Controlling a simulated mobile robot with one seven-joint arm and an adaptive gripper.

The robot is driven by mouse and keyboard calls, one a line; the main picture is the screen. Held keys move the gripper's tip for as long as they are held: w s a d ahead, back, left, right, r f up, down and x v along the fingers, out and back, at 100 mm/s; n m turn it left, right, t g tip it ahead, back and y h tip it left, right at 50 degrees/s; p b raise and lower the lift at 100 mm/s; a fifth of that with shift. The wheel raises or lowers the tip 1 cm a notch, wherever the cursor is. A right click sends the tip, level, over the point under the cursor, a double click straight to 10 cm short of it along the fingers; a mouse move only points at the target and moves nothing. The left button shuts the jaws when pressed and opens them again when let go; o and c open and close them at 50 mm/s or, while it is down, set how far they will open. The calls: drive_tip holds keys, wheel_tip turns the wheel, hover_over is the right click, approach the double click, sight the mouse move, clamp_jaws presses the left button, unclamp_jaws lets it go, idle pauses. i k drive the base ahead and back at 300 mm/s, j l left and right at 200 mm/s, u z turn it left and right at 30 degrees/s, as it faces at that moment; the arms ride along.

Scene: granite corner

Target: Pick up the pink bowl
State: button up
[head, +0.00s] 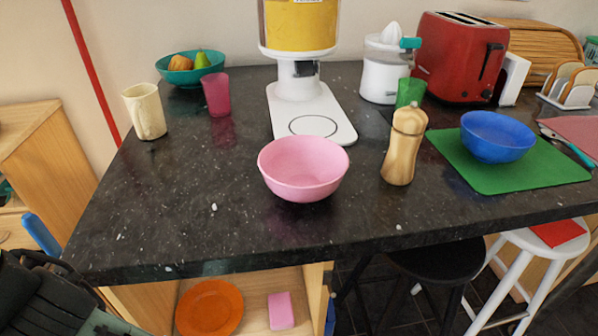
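The pink bowl (303,168) stands upright and looks empty on the dark speckled counter (180,215), near the middle of the head view. It sits just in front of the white base of a dispenser (312,115) and overlaps its front edge in the picture. Dark parts that look like my gripper (45,285) show at the lower left corner, cut off by the picture edge. They are well apart from the bowl, below and left of the counter. The fingertips cannot be made out.
A wooden pepper mill (404,148) stands right of the bowl. A blue bowl (497,136) sits on a green mat (515,178). A magenta cup (216,95) and cream mug (145,112) stand back left. The counter left and front of the bowl is clear. Stools (440,262) stand below right.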

sight(301, 169)
drive_tip(key=k+l, duration=0.15)
drive_tip(key=l, duration=0.35)
drive_tip(key=k+l, duration=0.1)
drive_tip(key=l, duration=0.35)
drive_tip(key=k+l+z, duration=0.1)
drive_tip(key=l, duration=0.4)
drive_tip(key=k+l, duration=0.15)
drive_tip(key=l, duration=0.35)
